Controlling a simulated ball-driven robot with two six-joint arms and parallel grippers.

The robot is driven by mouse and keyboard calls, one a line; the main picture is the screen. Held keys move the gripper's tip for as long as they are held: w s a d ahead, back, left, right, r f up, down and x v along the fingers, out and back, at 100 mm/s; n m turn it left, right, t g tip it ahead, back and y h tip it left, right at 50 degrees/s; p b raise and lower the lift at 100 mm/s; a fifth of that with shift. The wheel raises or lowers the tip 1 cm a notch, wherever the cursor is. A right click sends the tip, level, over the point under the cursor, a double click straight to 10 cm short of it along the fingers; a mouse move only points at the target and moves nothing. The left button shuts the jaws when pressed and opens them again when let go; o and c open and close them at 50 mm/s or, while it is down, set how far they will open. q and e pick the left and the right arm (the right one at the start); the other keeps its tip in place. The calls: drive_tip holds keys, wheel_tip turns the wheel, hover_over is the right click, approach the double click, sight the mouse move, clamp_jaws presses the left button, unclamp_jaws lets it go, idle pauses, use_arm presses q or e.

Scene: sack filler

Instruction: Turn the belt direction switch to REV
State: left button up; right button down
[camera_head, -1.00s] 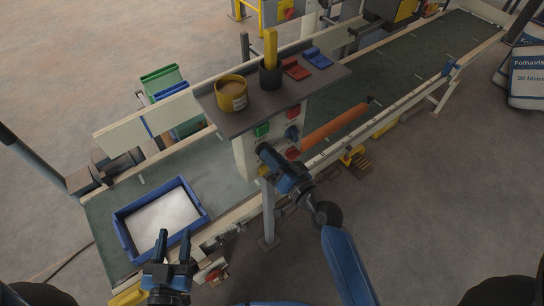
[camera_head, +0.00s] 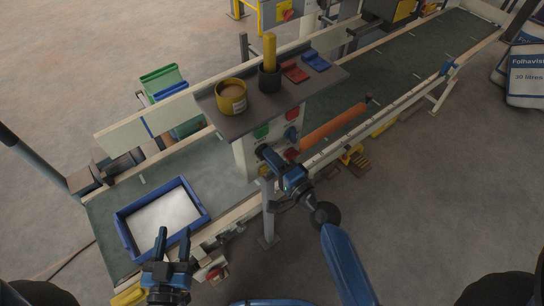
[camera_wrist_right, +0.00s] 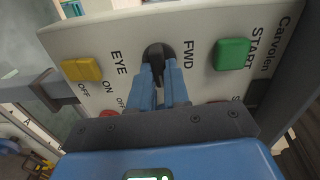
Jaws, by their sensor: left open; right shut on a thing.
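The belt direction switch (camera_wrist_right: 158,52) is a black rotary knob on the pale control panel (camera_wrist_right: 105,42). The word FWD stands beside it in the right wrist view; no REV label is readable. My right gripper (camera_wrist_right: 160,80) is shut on the knob, one blue finger on each side. The fingers and wrist cover the lower panel, and I cannot tell exactly where the knob points. In the head view my right gripper (camera_head: 270,157) is against the panel front and hides the switch. My left gripper (camera_head: 174,242) is open and empty by the blue tray.
A green START button (camera_wrist_right: 232,54) and a yellow EYE switch (camera_wrist_right: 82,69) flank the knob. A shelf (camera_head: 237,121) above the panel holds a yellow tin (camera_head: 231,97) and a dark cup (camera_head: 269,78). A blue tray (camera_head: 124,238) lies on the green belt (camera_head: 222,160).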

drive_tip(key=shift+m, duration=0.5)
drive_tip(key=c, duration=1.1)
unclamp_jaws()
drive_tip(key=b+v, duration=0.4)
drive_tip(key=v, duration=0.7)
drive_tip(key=shift+w, duration=0.1)
